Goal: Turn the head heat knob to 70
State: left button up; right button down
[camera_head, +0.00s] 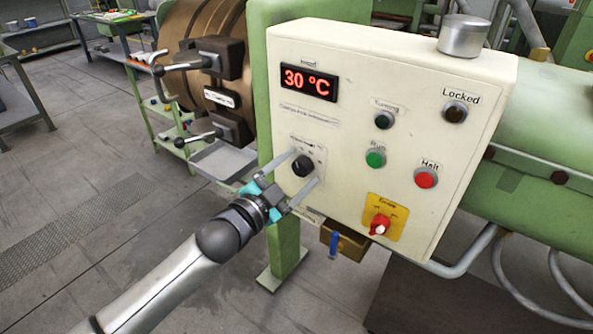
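The head heat knob (303,166) is a small black knob on a pale plate at the lower left of the cream control box (437,120). The red display (308,82) above it reads 30 °C. My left gripper (306,168) is open, with one finger at the knob's upper left and the other at its lower right. The fingertips lie around the knob in the picture; I cannot tell whether they touch it. My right gripper is not in view.
The box also carries a green Run button (375,158), a red Halt button (425,179) and a red switch on a yellow plate (386,216). A metal cylinder (463,36) stands on top. Black handles (190,66) stick out at left.

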pick_arm(q)
jog(key=v, duration=1.5)
jog(key=shift+s+a, duration=0.1)
dwell(0.4)
jog(key=w+a+f+n+g+y+b, duration=0.1)
jog(key=a+f+n+y+b, duration=0.3)
jog(key=f, duration=0.8)
jog(key=a+f+n+g+y+p, duration=0.15)
jog(key=a+f, duration=0.35)
jog(key=f, duration=0.6)
jog(key=s+a+f+n+g+y+b, duration=0.15)
jog(key=s+f, duration=0.25)
jog(key=f, duration=0.4)
jog(key=s+a+f+n+g+y+b, duration=0.1)
jog(key=s+a+f+n+y, duration=0.15)
jog(key=f, duration=0.65)
jog(key=s+d+f+n+g+b, duration=0.1)
jog(key=s+f+g, duration=0.2)
jog(key=s+f, duration=0.3)
jog(key=s+d+f+n+g+b, duration=0.1)
jog(key=s+f, duration=0.6)
jog(key=s, duration=0.8)
jog(key=s+d+f+n+g+y+b, duration=0.1)
jog(key=s+f+g, duration=0.3)
jog(key=s+f, duration=0.3)
jog(key=s, duration=0.3)
jog(key=shift+s+g, duration=0.25)
jog(key=shift+g, duration=0.05)
